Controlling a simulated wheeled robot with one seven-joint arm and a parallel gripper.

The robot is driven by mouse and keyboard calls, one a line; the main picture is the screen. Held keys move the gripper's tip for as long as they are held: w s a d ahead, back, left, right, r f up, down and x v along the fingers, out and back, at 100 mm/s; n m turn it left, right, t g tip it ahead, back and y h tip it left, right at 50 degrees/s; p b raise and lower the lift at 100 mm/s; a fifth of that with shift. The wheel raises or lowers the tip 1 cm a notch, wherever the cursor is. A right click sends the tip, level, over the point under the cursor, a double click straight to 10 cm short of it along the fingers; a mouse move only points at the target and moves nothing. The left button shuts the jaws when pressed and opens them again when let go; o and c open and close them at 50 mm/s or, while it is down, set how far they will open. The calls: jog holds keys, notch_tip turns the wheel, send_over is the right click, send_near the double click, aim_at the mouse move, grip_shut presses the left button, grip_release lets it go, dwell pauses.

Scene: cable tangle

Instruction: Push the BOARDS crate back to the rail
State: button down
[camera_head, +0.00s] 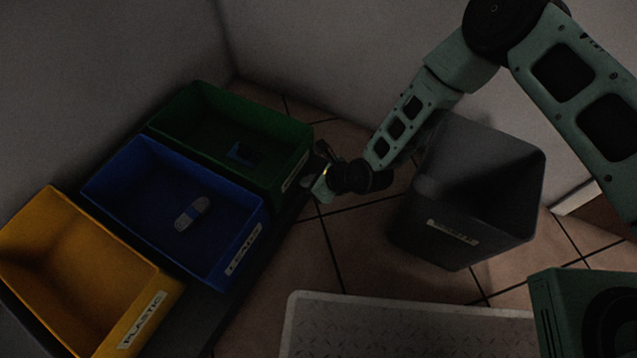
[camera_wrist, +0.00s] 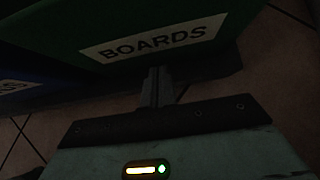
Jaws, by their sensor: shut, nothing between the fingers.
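The BOARDS crate is the green crate (camera_head: 290,147) at the back of the row in the head view. A small dark blue item (camera_head: 241,153) lies inside it. In the wrist view the crate's front wall (camera_wrist: 222,15) with its white BOARDS label (camera_wrist: 155,40) fills the top. My gripper (camera_head: 320,150) is at the crate's front right side. In the wrist view the shut fingers (camera_wrist: 157,75) point at the wall just below the label, empty. Whether they touch the wall I cannot tell. The rail behind the crate is hidden.
A blue crate (camera_head: 240,255) holding a light item (camera_head: 192,212) and a yellow PLASTIC crate (camera_head: 150,318) stand nearer in the row. A grey bin (camera_head: 410,235) stands right of my gripper. A pale textured plate (camera_head: 400,325) lies in front. Tiled floor (camera_head: 320,250) is clear between.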

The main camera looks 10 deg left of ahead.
jog(key=shift+w+a+f, duration=0.15)
jog(key=shift+a+f, duration=0.2)
jog(key=shift+a, duration=0.05)
jog(key=w+a, duration=0.1)
jog(key=a, duration=0.2)
jog(key=w+a, duration=0.1)
jog(key=a, duration=0.2)
jog(key=w+a+b, duration=0.1)
jog(key=a, duration=0.1)
jog(key=shift+w+a, duration=0.35)
jog(key=shift+a, duration=0.05)
jog(key=shift+r, duration=0.1)
